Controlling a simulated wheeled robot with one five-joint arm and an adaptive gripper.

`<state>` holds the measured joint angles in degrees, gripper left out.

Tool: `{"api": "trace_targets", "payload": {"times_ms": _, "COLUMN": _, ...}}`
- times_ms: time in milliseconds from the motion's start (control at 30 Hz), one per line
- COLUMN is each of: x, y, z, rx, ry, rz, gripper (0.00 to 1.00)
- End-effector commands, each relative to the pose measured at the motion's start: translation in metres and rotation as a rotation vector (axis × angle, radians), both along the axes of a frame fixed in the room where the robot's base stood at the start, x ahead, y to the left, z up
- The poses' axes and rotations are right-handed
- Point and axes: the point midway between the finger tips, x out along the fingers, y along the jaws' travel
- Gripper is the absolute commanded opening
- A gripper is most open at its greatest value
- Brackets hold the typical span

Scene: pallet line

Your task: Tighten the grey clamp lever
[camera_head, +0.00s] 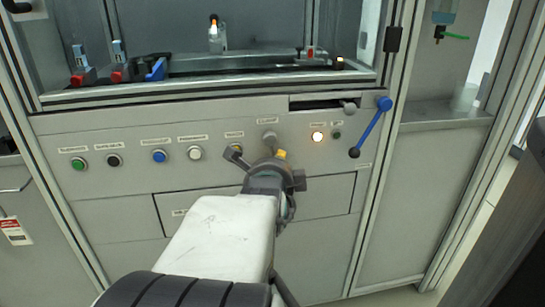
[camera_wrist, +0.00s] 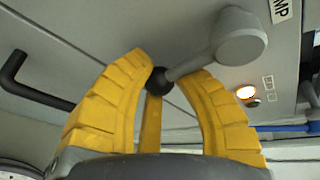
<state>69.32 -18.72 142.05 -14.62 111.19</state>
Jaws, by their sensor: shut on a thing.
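The grey clamp lever (camera_wrist: 240,38) shows in the wrist view, with a round grey hub on the panel and a rod running down-left to a dark ball knob (camera_wrist: 158,80). My gripper (camera_wrist: 168,76) has its yellow fingers on either side of the knob end, shut on it. In the head view the lever's hub (camera_head: 269,136) sits on the grey panel under a small label. My gripper (camera_head: 281,154) is just below it and hides the lever's lower end.
A dark angled handle (camera_head: 236,156) is left of the lever. Green, black, blue and white buttons (camera_head: 159,156) line the panel further left. A lit button (camera_head: 317,137) and a blue lever (camera_head: 370,127) are to the right. A drawer front (camera_head: 325,194) lies below.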

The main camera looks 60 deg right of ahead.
Motion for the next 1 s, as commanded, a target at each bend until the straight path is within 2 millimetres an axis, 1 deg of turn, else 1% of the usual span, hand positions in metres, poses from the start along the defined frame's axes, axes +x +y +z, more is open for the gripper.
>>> {"api": "trace_targets", "payload": {"times_ms": 33, "x": 0.0013, "y": 0.0038, "z": -0.0011, "rx": 0.006, "ry": -0.001, "rz": 0.006, "gripper": 0.0}}
{"api": "trace_targets", "payload": {"times_ms": 200, "x": 0.0013, "y": 0.0082, "z": -0.0016, "rx": 0.014, "ry": -0.01, "rz": 0.006, "gripper": 0.0}}
{"api": "trace_targets", "payload": {"times_ms": 567, "x": 0.0013, "y": 0.0085, "z": -0.0012, "rx": 0.014, "ry": -0.012, "rz": 0.006, "gripper": 0.0}}
{"api": "trace_targets", "payload": {"times_ms": 600, "x": 0.0013, "y": 0.0085, "z": -0.0012, "rx": 0.013, "ry": -0.012, "rz": 0.006, "gripper": 0.28}}
{"api": "trace_targets", "payload": {"times_ms": 867, "x": 0.0005, "y": 0.0079, "z": -0.0004, "rx": 0.012, "ry": -0.014, "rz": 0.002, "gripper": 0.51}}
{"api": "trace_targets", "payload": {"times_ms": 1000, "x": 0.0004, "y": 0.0077, "z": -0.0001, "rx": 0.011, "ry": -0.014, "rz": 0.002, "gripper": 0.52}}
